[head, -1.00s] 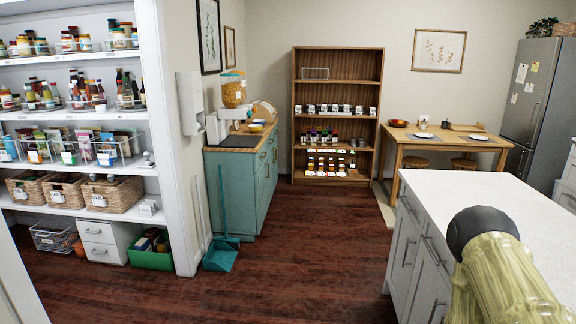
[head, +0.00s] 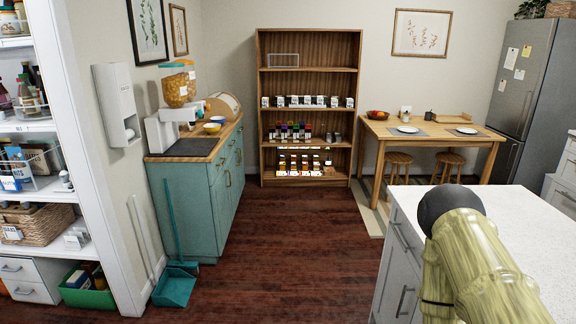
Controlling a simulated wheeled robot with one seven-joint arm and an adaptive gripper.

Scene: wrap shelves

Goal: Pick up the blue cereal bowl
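A small bowl that looks blue and white (head: 212,128) sits on the wooden top of the teal cabinet (head: 188,205) at the left. Part of my own arm shows at the lower right, over the white counter. My gripper is not in view.
A cereal dispenser (head: 177,88) stands on the cabinet left of the bowls. A dustpan (head: 174,288) lies on the floor by the cabinet's near end. A white-topped island (head: 520,215) is at the right. Dark wooden floor (head: 290,240) between is clear.

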